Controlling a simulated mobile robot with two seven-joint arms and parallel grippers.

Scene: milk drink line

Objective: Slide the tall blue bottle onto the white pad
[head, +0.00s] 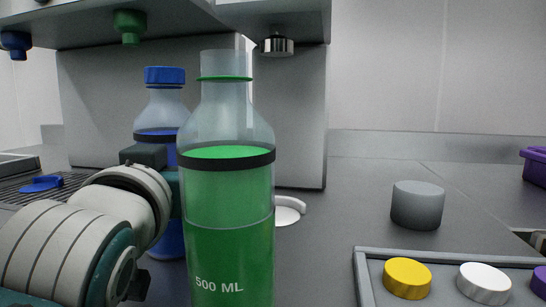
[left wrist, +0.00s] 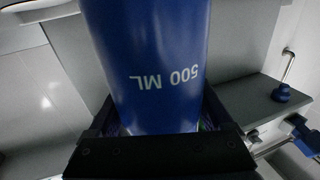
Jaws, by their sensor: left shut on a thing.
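The tall blue bottle (head: 165,103) has a blue cap and stands upright on the counter, partly hidden behind a green bottle and my left arm. My left gripper (head: 150,158) is shut on it at mid-height. In the left wrist view the bottle (left wrist: 150,45), marked 500 ML, sits between the dark jaws (left wrist: 158,112). The white pad (head: 287,214) lies on the counter to the right of the blue bottle. Its left part is hidden by the green bottle, so the gap between pad and blue bottle cannot be seen. My right gripper is not in view.
The open-topped green bottle (head: 229,225) stands in front. A grey dispenser (head: 100,110) stands behind, with a nozzle (head: 276,46) overhead. A grey cylinder (head: 417,205) and a tray (head: 363,280) of coloured caps are at right.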

